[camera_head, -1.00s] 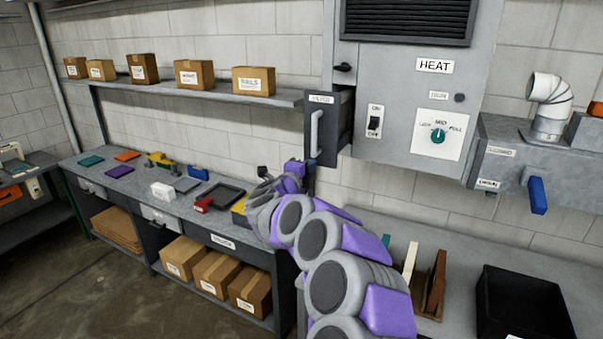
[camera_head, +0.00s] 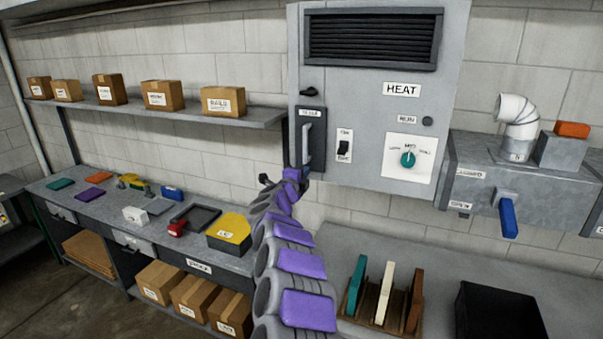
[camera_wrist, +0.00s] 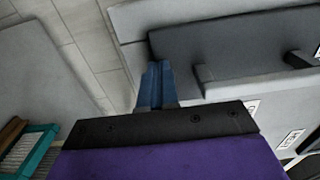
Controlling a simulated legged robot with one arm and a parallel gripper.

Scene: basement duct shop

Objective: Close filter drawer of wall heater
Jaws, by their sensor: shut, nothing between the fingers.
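The wall heater (camera_head: 375,75) is a grey cabinet with a louvred grille, a HEAT label, a rocker switch and a teal dial. Its dark filter drawer (camera_head: 313,120) is at the cabinet's lower left and looks nearly flush with the front. The drawer carries a light vertical handle (camera_head: 306,145). My gripper (camera_head: 304,180) is at the drawer's lower end, just below the handle. In the wrist view my blue fingers (camera_wrist: 157,85) are shut and empty, against or very close to the dark drawer front (camera_wrist: 235,50). Actual contact cannot be told.
A grey duct box (camera_head: 520,170) with a blue lever (camera_head: 507,215) is on the right. Below are a rack of upright panels (camera_head: 383,295) and a black bin (camera_head: 500,312). A workbench (camera_head: 110,205) with small items and a shelf of boxes (camera_head: 180,113) are on the left.

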